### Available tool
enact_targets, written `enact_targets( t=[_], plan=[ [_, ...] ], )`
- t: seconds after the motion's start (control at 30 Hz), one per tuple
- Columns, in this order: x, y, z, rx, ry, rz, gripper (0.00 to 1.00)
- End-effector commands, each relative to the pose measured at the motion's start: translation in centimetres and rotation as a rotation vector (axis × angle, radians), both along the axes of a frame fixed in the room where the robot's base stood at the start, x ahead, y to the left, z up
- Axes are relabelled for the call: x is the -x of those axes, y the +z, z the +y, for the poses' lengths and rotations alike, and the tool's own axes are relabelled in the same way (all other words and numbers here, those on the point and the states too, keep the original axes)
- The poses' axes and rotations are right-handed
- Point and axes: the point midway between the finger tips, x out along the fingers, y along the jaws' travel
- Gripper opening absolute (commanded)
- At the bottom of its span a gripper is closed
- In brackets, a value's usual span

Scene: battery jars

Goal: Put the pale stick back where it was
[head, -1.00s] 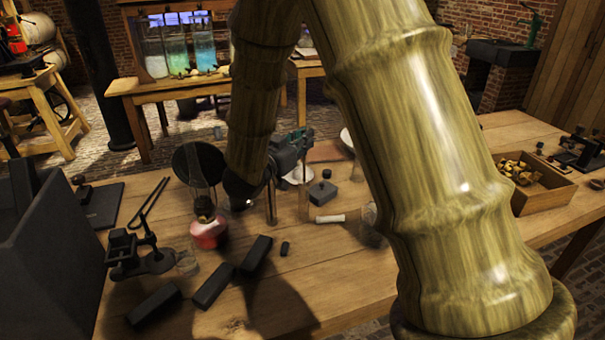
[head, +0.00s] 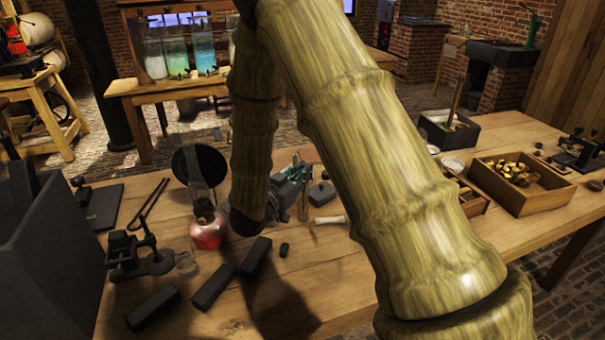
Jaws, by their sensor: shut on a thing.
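My gripper (head: 292,183) is low over the middle of the table, partly hidden behind my own arm. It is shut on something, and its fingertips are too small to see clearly. A slim tan upright stick (head: 303,207) shows right at the gripper and seems to be the pale stick in its jaws. I cannot tell whether its lower end touches the table. A short whitish rod (head: 330,220) lies on the table just right of it, apart from the gripper.
A dark block (head: 322,194) stands close right of the gripper. A flask of red liquid (head: 208,232) and a round black disc are to the left. Dark bars (head: 213,287) lie in front. A wooden box (head: 522,205) stands at the right. My arm hides the centre right.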

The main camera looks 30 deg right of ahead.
Motion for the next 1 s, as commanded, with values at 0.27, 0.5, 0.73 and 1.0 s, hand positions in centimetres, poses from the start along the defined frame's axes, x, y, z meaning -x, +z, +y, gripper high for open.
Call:
enact_targets(
  t=[0.27, 0.5, 0.73, 1.0],
  plan=[
    [0.0, -0.1, 0.0, 0.000, 0.000, 0.000, 0.00],
    [0.0, -0.3, 0.0, 0.000, 0.001, 0.000, 0.33],
    [0.0, -0.3, 0.0, 0.000, 0.001, 0.000, 0.33],
    [0.3, -0.1, 1.1, 0.000, 0.003, 0.000, 0.33]
  ],
)
